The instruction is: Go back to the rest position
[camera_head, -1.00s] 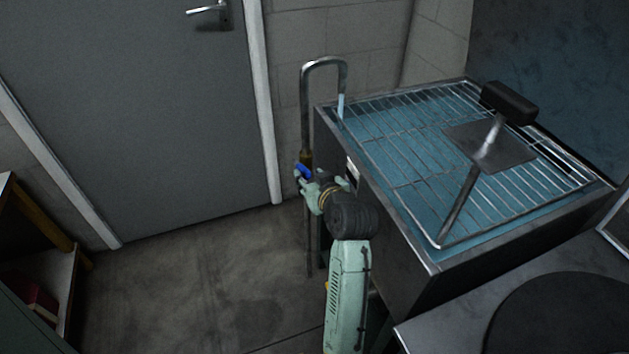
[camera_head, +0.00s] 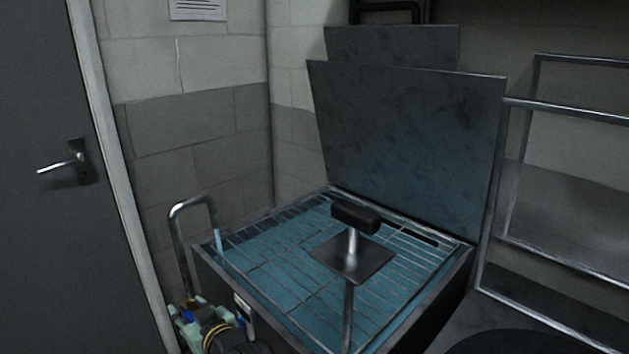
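My gripper (camera_head: 188,318), pale green with a dark wrist, is at the bottom left, beside the blue valve handle (camera_head: 187,315) low on the metal pipe (camera_head: 178,240). Whether its fingers touch the handle, and whether they are open or shut, I cannot tell at this size. Most of my arm is cut off by the lower edge. The pipe bends over the tank's left rim, and a pale blue stream (camera_head: 218,240) shows under its spout.
The metal tank (camera_head: 212,268) holds blue water under a wire rack (camera_head: 285,240). A black-handled press tool (camera_head: 355,258) stands on it. A raised lid (camera_head: 410,140) is behind. A grey door (camera_head: 40,240) is at left, and a metal frame (camera_head: 570,110) at right.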

